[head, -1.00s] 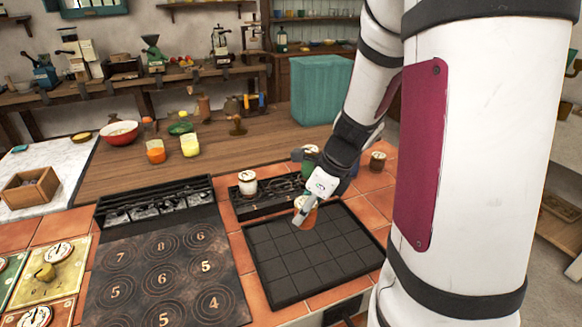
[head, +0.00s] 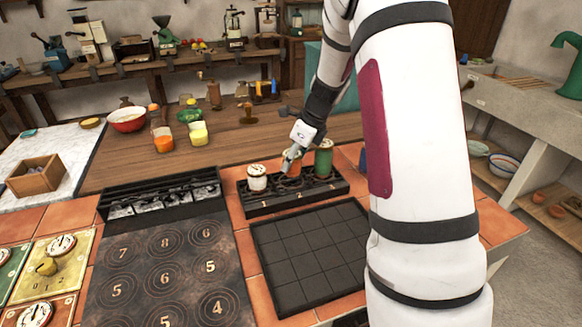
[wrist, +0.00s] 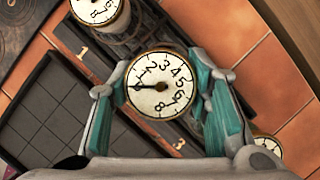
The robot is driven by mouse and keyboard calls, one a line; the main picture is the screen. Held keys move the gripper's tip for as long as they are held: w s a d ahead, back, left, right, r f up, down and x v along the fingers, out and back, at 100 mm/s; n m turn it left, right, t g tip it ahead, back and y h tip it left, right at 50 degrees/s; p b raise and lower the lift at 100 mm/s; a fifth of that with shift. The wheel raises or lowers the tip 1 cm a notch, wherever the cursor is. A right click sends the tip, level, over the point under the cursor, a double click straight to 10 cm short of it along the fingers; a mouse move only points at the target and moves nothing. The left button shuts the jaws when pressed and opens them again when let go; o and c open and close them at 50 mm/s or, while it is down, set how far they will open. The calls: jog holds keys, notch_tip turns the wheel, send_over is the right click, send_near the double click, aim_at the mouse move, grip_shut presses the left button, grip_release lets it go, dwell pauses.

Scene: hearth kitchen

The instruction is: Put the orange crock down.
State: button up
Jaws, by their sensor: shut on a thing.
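My gripper (head: 291,157) is shut on the orange crock (head: 292,168), which is upright over the middle of the black rack (head: 262,209). In the wrist view, its round numbered lid (wrist: 160,85) sits between the two teal fingers of my gripper (wrist: 162,100). The lid lies between the rack labels 1 and 3 and covers the place between them. I cannot tell whether the crock's base touches the rack. A white crock (head: 257,180) stands at the rack's left end. A green crock (head: 323,163) is at its right end.
The black gridded tray (head: 310,250) in front of the rack is empty. A numbered dark hob (head: 165,275) lies to its left. A wooden counter (head: 230,145) is behind the rack, with a yellow crock (head: 198,135) and a red bowl (head: 127,118) on it.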

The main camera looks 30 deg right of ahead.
aim_at(291, 167)
jog(key=shift+w+d+f, duration=0.1)
jog(key=shift+w+d, duration=0.05)
jog(key=shift+w, duration=0.4)
jog(key=shift+f, duration=1.7)
jog(key=shift+f+b, duration=0.15)
jog(key=shift+b, duration=0.15)
jog(key=o, duration=1.4)
